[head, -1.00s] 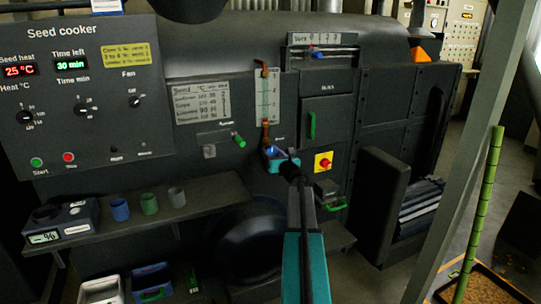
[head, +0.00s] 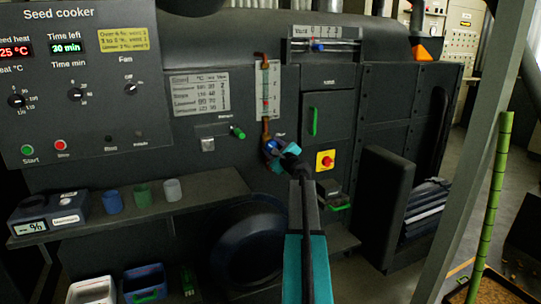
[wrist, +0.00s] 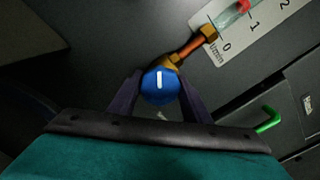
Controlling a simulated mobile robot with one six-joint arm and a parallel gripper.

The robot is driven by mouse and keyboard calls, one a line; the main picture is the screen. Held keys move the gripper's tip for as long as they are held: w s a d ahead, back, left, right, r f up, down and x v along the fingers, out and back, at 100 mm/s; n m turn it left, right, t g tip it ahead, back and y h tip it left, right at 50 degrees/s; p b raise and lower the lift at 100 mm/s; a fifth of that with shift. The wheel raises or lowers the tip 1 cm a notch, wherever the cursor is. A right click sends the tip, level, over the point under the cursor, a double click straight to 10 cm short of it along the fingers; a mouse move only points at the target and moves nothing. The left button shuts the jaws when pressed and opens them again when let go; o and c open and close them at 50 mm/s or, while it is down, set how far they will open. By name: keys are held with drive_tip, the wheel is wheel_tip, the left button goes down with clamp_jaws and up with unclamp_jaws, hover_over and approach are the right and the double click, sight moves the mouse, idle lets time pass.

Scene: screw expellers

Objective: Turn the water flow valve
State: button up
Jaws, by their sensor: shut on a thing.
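The water flow valve is a round blue knob with a white mark (wrist: 158,86), at the lower end of a copper pipe. In the wrist view the white mark stands nearly upright in the picture. The knob also shows in the head view (head: 271,147), below the flow gauge (head: 267,90), partly covered by my gripper. My gripper (wrist: 160,94) has its two dark fingers on either side of the knob and is shut on it. The gripper appears tilted in the head view (head: 283,152).
A red button on a yellow plate (head: 325,160) is close to the right of my gripper. A green-handled lever (head: 238,132) is to the left. A shelf with several cups (head: 142,194) juts out at lower left. A green-handled door (head: 327,117) is at upper right.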

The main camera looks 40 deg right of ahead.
drive_tip(key=n+b, duration=0.7)
drive_tip(key=shift+w+a+f, duration=0.1)
drive_tip(key=shift+w+f, duration=0.05)
drive_tip(key=n+b, duration=0.4)
drive_tip(key=shift+r, duration=0.2)
drive_tip(key=shift+n, duration=0.3)
drive_tip(key=o, duration=1)
drive_tip(key=shift+o, duration=0.2)
drive_tip(key=shift+s, duration=0.2)
